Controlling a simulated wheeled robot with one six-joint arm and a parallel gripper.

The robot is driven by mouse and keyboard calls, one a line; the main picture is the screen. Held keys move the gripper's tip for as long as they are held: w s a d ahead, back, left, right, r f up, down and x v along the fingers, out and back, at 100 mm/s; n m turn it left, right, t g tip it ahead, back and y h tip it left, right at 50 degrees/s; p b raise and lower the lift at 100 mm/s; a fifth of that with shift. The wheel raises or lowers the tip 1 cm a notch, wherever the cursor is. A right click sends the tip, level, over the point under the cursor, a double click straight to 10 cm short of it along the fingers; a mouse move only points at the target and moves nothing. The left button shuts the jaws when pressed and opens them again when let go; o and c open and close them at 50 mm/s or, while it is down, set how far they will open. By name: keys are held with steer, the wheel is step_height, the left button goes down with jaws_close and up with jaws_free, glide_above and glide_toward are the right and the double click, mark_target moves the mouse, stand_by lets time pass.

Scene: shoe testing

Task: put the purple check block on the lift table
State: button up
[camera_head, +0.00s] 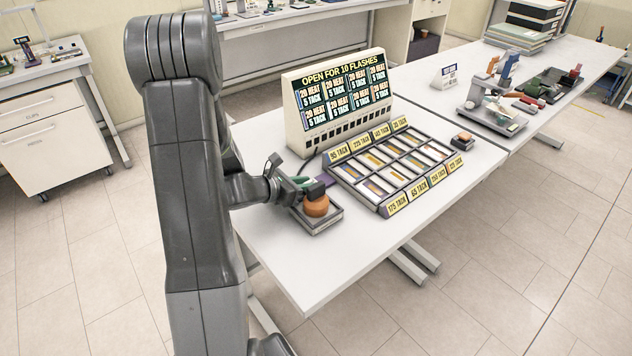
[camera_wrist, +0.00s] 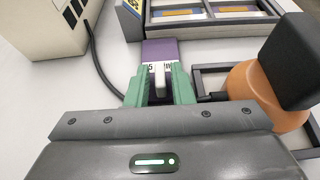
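The purple check block (camera_wrist: 160,50) lies on the white table, just ahead of my gripper in the wrist view. It has a white label with dark print and a small upright white tab. My gripper (camera_wrist: 161,78) has green fingers on either side of the tab, with a narrow gap seeming to show on both sides. In the head view my gripper (camera_head: 304,183) is low over the table's left end, and part of the purple block (camera_head: 325,179) shows beside it. I cannot tell for sure which item is the lift table.
An orange rounded piece (camera_head: 317,206) stands in a dark-framed tray (camera_head: 321,225), close right of my fingers in the wrist view. A compartment rack (camera_head: 392,165) and a sign box (camera_head: 338,97) stand behind. A black cable (camera_wrist: 93,65) lies left. The table's front strip is clear.

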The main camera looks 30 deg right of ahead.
steer(key=shift+c, duration=0.2)
jaws_close()
